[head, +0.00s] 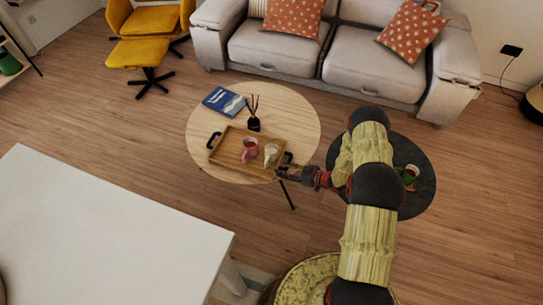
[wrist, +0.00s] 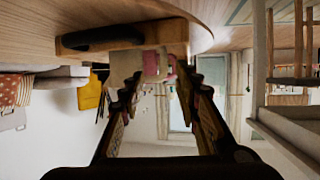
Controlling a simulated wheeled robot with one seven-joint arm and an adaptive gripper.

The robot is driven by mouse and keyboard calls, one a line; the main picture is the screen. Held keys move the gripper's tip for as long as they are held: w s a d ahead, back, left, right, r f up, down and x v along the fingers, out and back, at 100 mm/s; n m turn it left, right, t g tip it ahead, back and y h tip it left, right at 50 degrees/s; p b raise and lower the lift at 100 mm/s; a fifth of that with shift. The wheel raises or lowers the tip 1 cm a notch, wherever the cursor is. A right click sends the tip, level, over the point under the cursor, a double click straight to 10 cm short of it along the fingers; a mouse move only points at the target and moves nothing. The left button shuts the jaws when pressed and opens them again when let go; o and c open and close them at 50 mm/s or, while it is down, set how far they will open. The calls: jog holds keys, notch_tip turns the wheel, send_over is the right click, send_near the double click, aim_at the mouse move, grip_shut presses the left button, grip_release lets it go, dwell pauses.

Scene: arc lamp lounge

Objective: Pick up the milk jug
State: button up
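The milk jug, a small pale vessel (head: 271,154), stands at the right end of a wooden tray (head: 229,158) on the round wooden table. A pink mug (head: 250,148) stands just left of it on the tray. My gripper (head: 282,168) is low at the tray's right end, close beside the jug; I cannot tell whether it touches. In the wrist view my gripper (wrist: 160,76) has its fingers spread apart. The tray (wrist: 150,32) with its black handle shows above them. Pink and pale shapes appear beyond the fingertips, where jug and mug are hard to separate.
The round table (head: 292,110) also holds a blue book (head: 224,101) and a dark reed diffuser (head: 254,122). A dark round side table (head: 418,200) with a green cup (head: 408,174) is partly behind my arm. A white table (head: 110,225) fills the lower left.

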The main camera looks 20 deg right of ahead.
aim_at(270, 157)
jog(key=b+x, duration=0.1)
jog(key=x, duration=0.1)
jog(key=b+x, duration=0.1)
jog(key=x, duration=0.2)
jog(key=b+x, duration=0.1)
jog(key=x, duration=0.1)
jog(key=shift+s+a+f, duration=0.15)
jog(key=shift+a+f, duration=0.1)
jog(key=shift+a, duration=0.2)
jog(key=c, duration=0.3)
jog(key=c, duration=0.4)
jog(key=shift+r, duration=0.1)
grip_shut()
